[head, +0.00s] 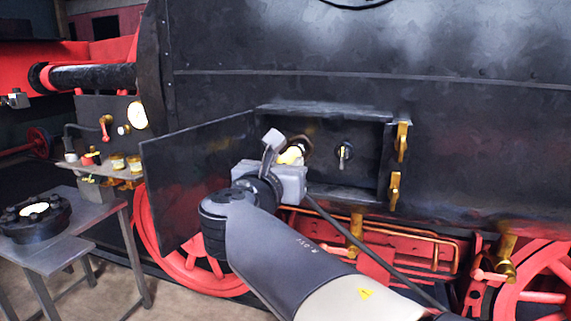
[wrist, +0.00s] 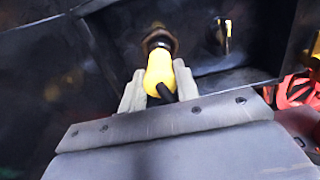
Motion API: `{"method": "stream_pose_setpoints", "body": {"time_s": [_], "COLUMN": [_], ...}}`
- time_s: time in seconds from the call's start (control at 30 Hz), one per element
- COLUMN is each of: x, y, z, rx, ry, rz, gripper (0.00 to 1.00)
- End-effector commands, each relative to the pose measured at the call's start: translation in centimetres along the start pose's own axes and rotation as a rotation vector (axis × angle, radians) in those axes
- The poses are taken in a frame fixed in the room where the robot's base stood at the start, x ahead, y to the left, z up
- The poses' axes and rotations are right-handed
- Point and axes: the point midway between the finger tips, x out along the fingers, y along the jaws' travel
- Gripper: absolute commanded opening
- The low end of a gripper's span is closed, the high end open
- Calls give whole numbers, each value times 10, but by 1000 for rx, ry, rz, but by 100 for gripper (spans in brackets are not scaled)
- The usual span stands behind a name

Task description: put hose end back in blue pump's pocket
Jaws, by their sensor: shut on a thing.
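The hose end (wrist: 159,74) is a yellow grip with a black hose running back from it. My gripper (wrist: 157,80) is shut on it, one pale finger on each side. Its front reaches a round brown-bronze fitting (wrist: 160,40) on the back wall of an open compartment (head: 355,189). They touch or overlap in the wrist view; I cannot tell how deep it sits. In the head view my gripper (head: 288,158) is at the compartment's left part, with a bit of yellow hose end (head: 291,155) showing. No blue pump or pocket is clearly visible.
The compartment door (head: 192,185) stands open to the left. A second fitting with a pale lever (head: 344,153) is right of the bronze one. Brass latches (head: 402,142) line the right edge. A grey table (head: 75,242) with a black flanged part (head: 35,214) stands left.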

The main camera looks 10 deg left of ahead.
Motion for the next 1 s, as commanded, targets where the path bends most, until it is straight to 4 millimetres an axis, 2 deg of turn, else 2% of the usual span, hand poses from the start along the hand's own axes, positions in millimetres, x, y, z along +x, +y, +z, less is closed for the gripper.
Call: {"method": "stream_pose_setpoints", "body": {"time_s": [0.6,1.0], "x": [-43,-46], "y": [1,0], "z": [0,0], "rx": [0,1], "ry": [0,0], "rz": [3,0], "gripper": [0,0]}}
